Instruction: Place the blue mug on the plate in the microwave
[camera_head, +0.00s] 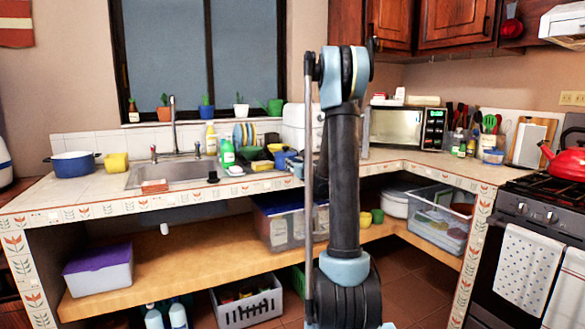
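The microwave (397,127) stands on the counter at the back right, just right of my raised arm. Its door looks closed, and no plate can be made out inside it. A small blue item (284,158) sits by the dish rack right of the sink, close to my arm. It could be the blue mug, but it is too small to tell. My arm stands upright in the middle of the view and covers part of the counter. My gripper does not show.
A blue pot (73,164) and a yellow cup (116,163) stand left of the sink (178,176). A green bottle (227,154) stands near the dish rack. A red kettle (562,160) is on the stove at right. The counter front left of the microwave is partly clear.

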